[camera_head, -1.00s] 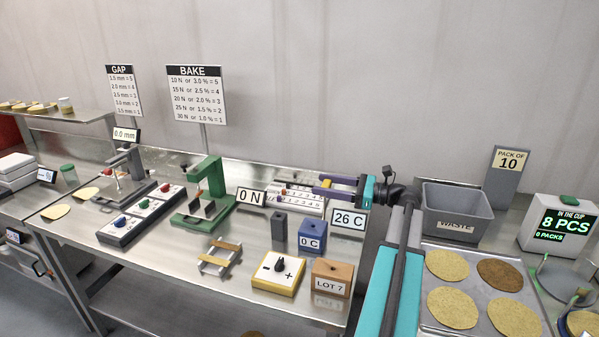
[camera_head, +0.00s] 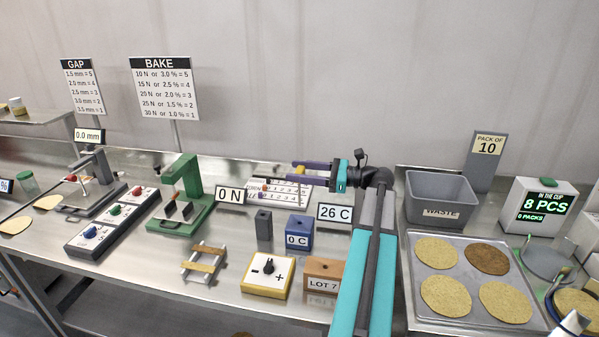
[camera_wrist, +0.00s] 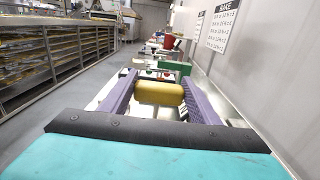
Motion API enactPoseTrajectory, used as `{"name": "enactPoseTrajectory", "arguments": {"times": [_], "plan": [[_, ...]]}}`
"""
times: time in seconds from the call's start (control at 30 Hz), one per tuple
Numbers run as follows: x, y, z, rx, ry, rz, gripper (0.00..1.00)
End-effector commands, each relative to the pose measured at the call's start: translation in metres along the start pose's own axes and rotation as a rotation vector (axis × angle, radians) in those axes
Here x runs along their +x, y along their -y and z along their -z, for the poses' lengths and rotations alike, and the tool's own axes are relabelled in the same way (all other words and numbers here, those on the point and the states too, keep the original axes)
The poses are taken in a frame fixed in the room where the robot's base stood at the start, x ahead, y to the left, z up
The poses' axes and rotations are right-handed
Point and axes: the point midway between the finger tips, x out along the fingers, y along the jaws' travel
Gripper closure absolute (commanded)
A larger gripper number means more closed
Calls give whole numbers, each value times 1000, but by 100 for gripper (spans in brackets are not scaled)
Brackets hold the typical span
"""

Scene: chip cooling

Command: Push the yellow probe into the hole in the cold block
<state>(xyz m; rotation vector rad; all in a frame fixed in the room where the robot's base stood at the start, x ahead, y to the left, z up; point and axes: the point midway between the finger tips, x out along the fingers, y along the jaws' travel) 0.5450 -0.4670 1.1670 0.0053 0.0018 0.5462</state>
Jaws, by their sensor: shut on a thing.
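My gripper (camera_head: 302,173) has purple fingers and points left, level, above the back of the bench. In the wrist view the fingers are shut on the yellow probe (camera_wrist: 158,93), a rounded yellow piece lying crosswise between them. The cold block (camera_head: 299,235) is blue, has a "0 C" label and stands on the bench below and in front of my gripper. The probe is well apart from it.
A dark grey block (camera_head: 264,226) stands left of the cold block. The "26 C" display (camera_head: 334,212) is to its right. An orange "LOT 7" block (camera_head: 323,275) and a yellow-edged dial box (camera_head: 268,274) are in front. A grey waste bin (camera_head: 440,203) stands right of my arm.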

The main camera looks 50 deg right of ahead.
Motion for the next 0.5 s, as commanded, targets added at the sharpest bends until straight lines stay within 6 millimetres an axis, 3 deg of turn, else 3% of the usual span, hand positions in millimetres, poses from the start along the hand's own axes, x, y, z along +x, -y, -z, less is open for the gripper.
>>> {"name": "enactPoseTrajectory", "arguments": {"times": [0.33,0.5], "plan": [[-1,0,3,-5,0,1,66],[-2,0,15,-3,0,1,66]]}}
